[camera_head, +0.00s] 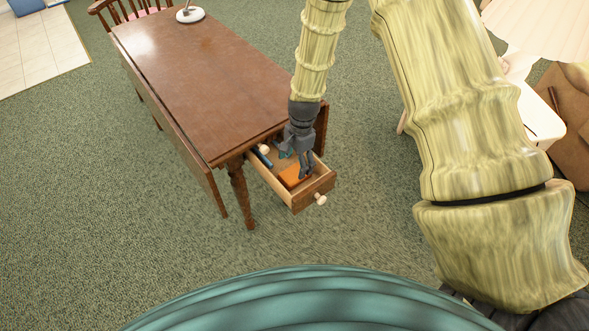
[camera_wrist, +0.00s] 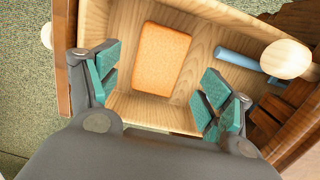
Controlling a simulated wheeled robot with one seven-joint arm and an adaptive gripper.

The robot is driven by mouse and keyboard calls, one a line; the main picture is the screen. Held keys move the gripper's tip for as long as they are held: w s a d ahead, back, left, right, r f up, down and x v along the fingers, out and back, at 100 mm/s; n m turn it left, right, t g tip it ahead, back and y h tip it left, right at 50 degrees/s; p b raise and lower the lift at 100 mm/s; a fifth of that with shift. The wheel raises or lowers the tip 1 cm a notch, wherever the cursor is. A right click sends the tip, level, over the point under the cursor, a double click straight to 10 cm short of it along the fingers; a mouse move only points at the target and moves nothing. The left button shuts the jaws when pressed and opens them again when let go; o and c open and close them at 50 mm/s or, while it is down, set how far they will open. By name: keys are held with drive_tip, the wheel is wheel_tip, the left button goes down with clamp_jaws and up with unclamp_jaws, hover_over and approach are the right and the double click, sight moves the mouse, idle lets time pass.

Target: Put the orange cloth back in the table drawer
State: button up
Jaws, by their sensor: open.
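The orange cloth (camera_wrist: 161,58) lies flat on the floor of the open table drawer (camera_wrist: 212,35). In the head view the cloth (camera_head: 295,177) shows in the drawer (camera_head: 318,187), partly hidden by my gripper. My gripper (camera_head: 296,158) is over the drawer, pointing down. In the wrist view its teal finger pads (camera_wrist: 158,92) are wide apart with nothing between them, and the cloth lies beyond them. The drawer is pulled out from the end of the brown wooden table (camera_head: 205,80).
A blue cylinder (camera_wrist: 237,59) lies in the drawer beside the cloth. A round pale wooden knob (camera_wrist: 286,59) shows near it. A white lamp base (camera_head: 190,15) stands at the table's far end, by a wooden chair (camera_head: 125,12).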

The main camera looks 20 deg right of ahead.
sight(298, 171)
wheel_tip(298, 171, up, 7)
drive_tip(key=shift+d, duration=0.4)
drive_tip(key=shift+w, duration=0.1)
idle(1.1)
